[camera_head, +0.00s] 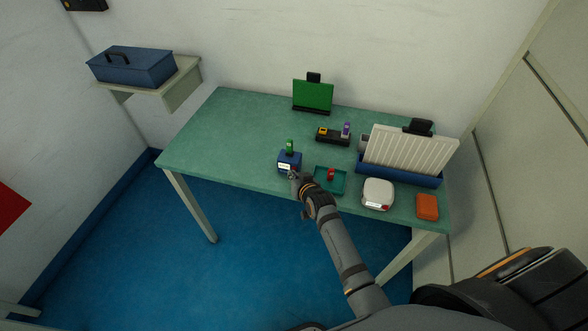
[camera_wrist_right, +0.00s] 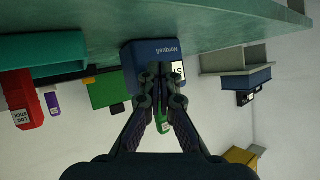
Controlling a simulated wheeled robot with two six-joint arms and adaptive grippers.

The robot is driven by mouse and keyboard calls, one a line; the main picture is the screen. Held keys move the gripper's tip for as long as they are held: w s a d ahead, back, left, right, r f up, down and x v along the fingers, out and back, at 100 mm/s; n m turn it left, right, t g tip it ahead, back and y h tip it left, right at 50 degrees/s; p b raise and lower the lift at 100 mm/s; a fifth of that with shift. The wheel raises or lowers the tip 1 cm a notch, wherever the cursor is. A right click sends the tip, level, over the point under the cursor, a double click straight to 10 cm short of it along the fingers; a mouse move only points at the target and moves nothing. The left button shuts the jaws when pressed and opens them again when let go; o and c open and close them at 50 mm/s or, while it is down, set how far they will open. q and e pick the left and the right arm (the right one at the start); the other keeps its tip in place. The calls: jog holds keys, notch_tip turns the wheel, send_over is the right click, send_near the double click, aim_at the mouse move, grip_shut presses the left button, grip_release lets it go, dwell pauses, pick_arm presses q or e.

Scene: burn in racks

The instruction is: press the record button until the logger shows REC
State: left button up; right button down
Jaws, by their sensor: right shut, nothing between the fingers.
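The logger appears to be the small dark blue box (camera_head: 296,158) near the table's front edge, marked "Norquell" in the wrist view (camera_wrist_right: 140,62). A green stick (camera_head: 290,146) stands up from its top. Its white display (camera_wrist_right: 178,69) is partly covered by my fingers; only an "S" is readable, and no REC can be read. My right gripper (camera_head: 294,176) is shut and empty, its fingertips (camera_wrist_right: 160,72) right at the front face of the box. I cannot tell whether they touch it. The record button is not visible, perhaps hidden behind the fingertips. My left gripper is out of view.
Right of the logger is a teal tray (camera_head: 320,187) with a red stick (camera_head: 331,174), then a white box (camera_head: 378,190) and an orange case (camera_head: 427,207). Behind are a black holder (camera_head: 333,140), a green panel (camera_head: 312,96) and a ribbed rack (camera_head: 410,150). The table's left side is clear.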

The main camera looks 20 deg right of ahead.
jog(key=shift+w+d, duration=0.3)
jog(key=shift+w, duration=0.15)
dwell(0.7)
jog(key=shift+s+r, duration=0.1)
dwell(0.4)
jog(key=shift+s+a+p, duration=0.45)
jog(key=shift+s+p, duration=0.1)
jog(key=shift+p, duration=0.15)
jog(key=shift+s+a, duration=0.1)
jog(key=shift+s, duration=0.1)
jog(key=shift+s+a+p, duration=0.25)
jog(key=shift+s+p, duration=0.1)
jog(key=shift+p, duration=0.1)
jog(key=s+a+p, duration=0.2)
jog(key=s, duration=0.1)
jog(key=shift+s+a, duration=0.15)
jog(key=shift+s, duration=0.05)
